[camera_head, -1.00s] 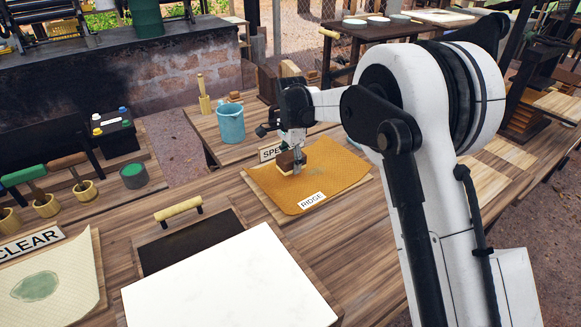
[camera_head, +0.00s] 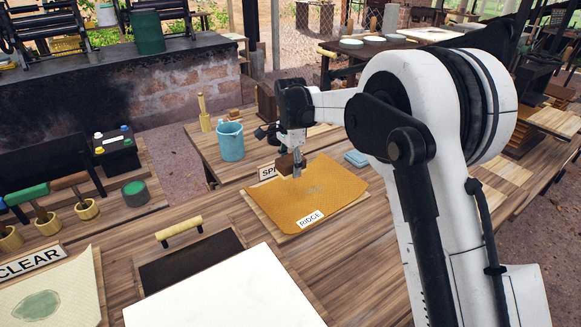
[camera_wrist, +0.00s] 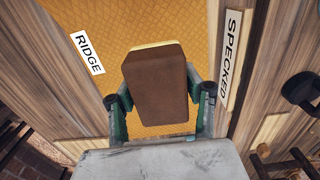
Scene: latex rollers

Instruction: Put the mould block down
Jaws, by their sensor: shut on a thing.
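The mould block (camera_head: 286,163) is a brown block with a pale yellow layer along one edge. My gripper (camera_head: 296,170) is shut on it, above the back left part of the orange textured sheet (camera_head: 300,205). In the wrist view the block (camera_wrist: 158,85) sits between my two green fingers (camera_wrist: 163,105), with the sheet behind it. I cannot tell whether the block touches the sheet. The sheet has a RIDGE label (camera_head: 310,218) at its front and a SPECKED label (camera_head: 267,172) beyond its back left edge, partly hidden in the head view.
A blue jug (camera_head: 230,142) stands behind the sheet, and a small blue pad (camera_head: 356,158) lies to its right. A dark tray with a wooden handle (camera_head: 180,229) and a white slab (camera_head: 225,295) lie in front. Much of the sheet is bare, apart from a faint greenish mark.

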